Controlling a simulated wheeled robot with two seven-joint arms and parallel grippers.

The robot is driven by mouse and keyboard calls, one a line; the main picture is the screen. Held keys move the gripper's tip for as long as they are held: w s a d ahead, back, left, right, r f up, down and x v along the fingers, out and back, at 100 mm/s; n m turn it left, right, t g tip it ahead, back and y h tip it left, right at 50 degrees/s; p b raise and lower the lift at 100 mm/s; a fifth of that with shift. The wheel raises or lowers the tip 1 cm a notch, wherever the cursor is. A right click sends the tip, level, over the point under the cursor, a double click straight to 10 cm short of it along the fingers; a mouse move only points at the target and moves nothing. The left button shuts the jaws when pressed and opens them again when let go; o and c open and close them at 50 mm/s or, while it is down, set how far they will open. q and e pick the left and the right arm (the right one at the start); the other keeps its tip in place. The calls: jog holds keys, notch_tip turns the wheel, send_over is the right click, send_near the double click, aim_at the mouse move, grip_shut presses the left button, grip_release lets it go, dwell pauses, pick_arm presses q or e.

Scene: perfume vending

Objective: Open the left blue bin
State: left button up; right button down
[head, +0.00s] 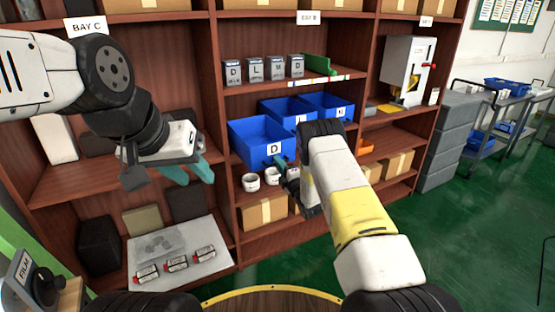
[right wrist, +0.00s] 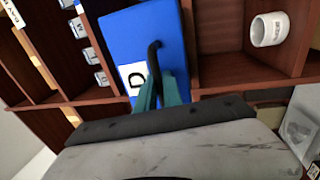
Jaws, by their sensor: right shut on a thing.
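The left blue bin (head: 244,134) stands at the left of the blue bins on the middle shelf, with a white "D" label on its front. In the right wrist view its blue front (right wrist: 128,40) and black handle (right wrist: 154,58) show. My right gripper (head: 278,160) is at the bin's front, its teal fingers (right wrist: 157,88) shut on the handle. The bin's front juts out ahead of the neighbouring bins. My left gripper (head: 188,172) is open and empty, in front of the left bay, away from the bin.
Two more blue bins (head: 325,103) stand to the right and behind. White cups (head: 251,182) and a cardboard box (head: 263,211) are below the bin. Small grey boxes (head: 254,70) stand on the shelf above. A wooden upright (head: 203,80) divides the bays at left.

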jog(key=shift+f, duration=0.1)
jog(key=c, duration=1.8)
grip_release()
jog(key=shift+o, duration=0.2)
jog(key=v, duration=0.7)
jog(key=shift+s+d, duration=0.2)
jog(key=shift+s, duration=0.15)
jog(key=shift+w, duration=0.1)
